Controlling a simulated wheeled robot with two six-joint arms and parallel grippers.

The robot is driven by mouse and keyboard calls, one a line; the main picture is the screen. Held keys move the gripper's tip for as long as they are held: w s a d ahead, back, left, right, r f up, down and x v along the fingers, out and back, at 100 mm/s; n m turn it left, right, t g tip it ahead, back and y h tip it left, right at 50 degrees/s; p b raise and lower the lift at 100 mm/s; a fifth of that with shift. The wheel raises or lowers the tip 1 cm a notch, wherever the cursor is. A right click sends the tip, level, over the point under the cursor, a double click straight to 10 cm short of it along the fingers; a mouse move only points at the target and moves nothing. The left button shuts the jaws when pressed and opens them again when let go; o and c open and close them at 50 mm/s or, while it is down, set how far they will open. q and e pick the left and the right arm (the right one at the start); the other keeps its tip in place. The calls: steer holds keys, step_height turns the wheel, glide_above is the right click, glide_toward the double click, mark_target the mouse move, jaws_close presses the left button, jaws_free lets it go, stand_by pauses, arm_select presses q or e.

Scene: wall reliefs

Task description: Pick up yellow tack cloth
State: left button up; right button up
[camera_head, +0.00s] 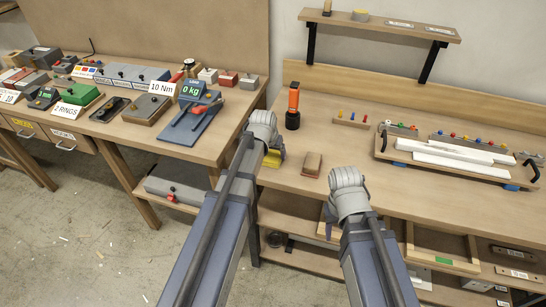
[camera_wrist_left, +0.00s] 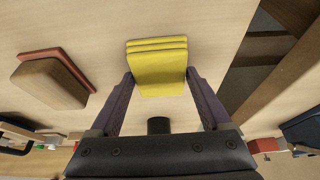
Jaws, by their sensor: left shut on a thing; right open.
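The yellow tack cloth (camera_wrist_left: 158,66) is a folded, layered yellow pad. In the left wrist view it sits between the two fingers of my left gripper (camera_wrist_left: 160,88), which is shut on it. In the head view a bit of the cloth (camera_head: 272,158) shows beside my left gripper (camera_head: 276,150), at the left edge of the right-hand bench; the wrist hides the rest. I cannot tell whether the cloth touches the bench top. My right gripper (camera_head: 345,178) is open over the bench's front edge; its fingers are mostly hidden by the wrist.
A wooden sanding block (camera_head: 312,164) with a reddish base lies on the bench (camera_head: 290,181) near the cloth. An orange flashlight (camera_head: 293,108) stands behind. A tray (camera_head: 455,172) with white strips is at right. A second bench (camera_head: 165,150) with tools stands left, across a gap.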

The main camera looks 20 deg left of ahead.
mark_target(273, 155)
arm_select(q)
steer(key=shift+r, duration=0.1)
step_height(273, 155, up, 10)
steer(key=p, duration=1)
steer(key=o, duration=0.8)
steer(key=c, duration=0.6)
steer(key=shift+d, duration=0.1)
steer(key=shift+c, duration=0.2)
